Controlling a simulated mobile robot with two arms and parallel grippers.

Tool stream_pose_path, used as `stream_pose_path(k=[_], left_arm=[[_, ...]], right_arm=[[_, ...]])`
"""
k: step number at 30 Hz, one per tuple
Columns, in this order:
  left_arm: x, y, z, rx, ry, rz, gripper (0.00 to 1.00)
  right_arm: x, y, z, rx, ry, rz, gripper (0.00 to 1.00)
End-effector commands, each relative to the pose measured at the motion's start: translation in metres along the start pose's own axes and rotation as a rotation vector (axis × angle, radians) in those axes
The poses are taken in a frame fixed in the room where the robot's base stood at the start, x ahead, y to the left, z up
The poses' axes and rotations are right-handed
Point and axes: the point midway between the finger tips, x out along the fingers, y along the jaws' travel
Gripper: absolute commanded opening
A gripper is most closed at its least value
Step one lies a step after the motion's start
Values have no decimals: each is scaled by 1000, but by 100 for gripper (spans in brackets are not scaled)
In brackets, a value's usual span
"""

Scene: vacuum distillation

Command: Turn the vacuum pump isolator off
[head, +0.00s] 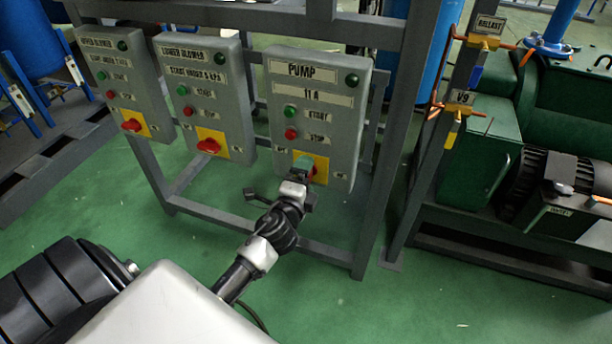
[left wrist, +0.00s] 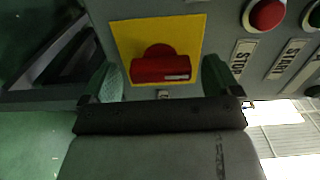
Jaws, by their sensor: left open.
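The grey pump control box (head: 340,92), labelled PUMP, is the rightmost of three boxes on the frame in the head view. Its isolator is a red rotary handle (left wrist: 160,66) on a yellow plate (left wrist: 190,35), clear in the left wrist view. In the head view my gripper mostly hides the handle, and part of the yellow plate (head: 322,162) shows. My left gripper (head: 302,176) is open at the isolator. In the left wrist view its fingers (left wrist: 160,82) stand on either side of the red handle, with gaps visible. My right gripper is out of view.
The lower blower box (head: 207,85) and upper blower box (head: 118,75), with similar red handles, hang to the left. A red button (head: 291,133) and green button (head: 290,111) sit above the pump isolator. The grey frame post (head: 408,130) and green pump machinery (head: 565,100) stand right.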

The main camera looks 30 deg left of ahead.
Motion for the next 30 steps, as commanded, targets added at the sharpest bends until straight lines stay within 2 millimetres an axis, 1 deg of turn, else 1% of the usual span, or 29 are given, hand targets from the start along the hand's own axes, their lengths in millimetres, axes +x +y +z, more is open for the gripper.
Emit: stream_pose_path(k=[9,12,15,20,30], left_arm=[[-63,2,0,-3,-2,5,92],[-80,2,0,-1,-2,5,92],[-92,2,0,-3,-2,4,92],[-101,0,0,-1,-1,1,92],[-101,0,0,0,-1,2,92]], right_arm=[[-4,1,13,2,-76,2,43],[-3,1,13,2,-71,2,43],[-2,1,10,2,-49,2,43],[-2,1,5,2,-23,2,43],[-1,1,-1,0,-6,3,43]])
